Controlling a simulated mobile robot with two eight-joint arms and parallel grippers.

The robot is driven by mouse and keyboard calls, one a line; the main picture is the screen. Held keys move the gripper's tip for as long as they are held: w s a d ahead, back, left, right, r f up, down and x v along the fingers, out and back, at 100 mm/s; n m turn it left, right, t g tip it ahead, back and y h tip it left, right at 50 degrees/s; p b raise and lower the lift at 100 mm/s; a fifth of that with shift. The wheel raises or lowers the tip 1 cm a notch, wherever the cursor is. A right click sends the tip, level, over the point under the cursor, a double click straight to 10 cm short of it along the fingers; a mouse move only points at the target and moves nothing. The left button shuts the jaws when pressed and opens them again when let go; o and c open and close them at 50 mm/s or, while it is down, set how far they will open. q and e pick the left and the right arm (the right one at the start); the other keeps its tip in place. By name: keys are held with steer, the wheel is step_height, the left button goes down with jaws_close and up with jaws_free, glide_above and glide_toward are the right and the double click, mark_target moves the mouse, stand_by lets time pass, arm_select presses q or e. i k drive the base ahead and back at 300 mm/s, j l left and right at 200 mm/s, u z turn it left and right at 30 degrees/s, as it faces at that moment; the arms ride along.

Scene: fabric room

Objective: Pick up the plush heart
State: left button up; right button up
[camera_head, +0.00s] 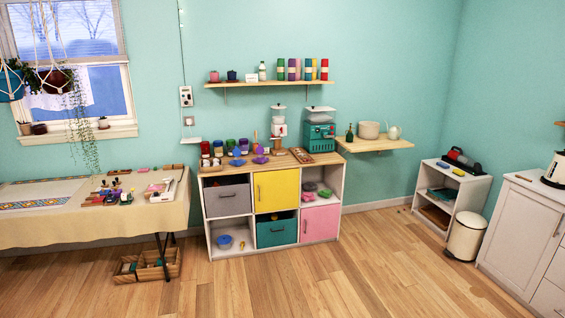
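I cannot make out a plush heart anywhere in the head view. Many items are too small to tell apart. Neither of my grippers shows in this view. A cloth-covered table (65,228) stands at the left with several small items on it, one of them a pinkish thing (154,187) too small to identify. A white cube shelf (213,255) stands in the middle with coloured doors and open compartments.
Wooden boxes (145,266) lie under the table. A low white shelf (434,216), a cream bin (466,237) and a white cabinet (525,225) stand at the right. A wall shelf (265,84) holds jars. The wooden floor (340,275) in front is clear.

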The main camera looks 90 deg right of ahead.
mark_target(238, 161)
steer(key=z, duration=2.85)
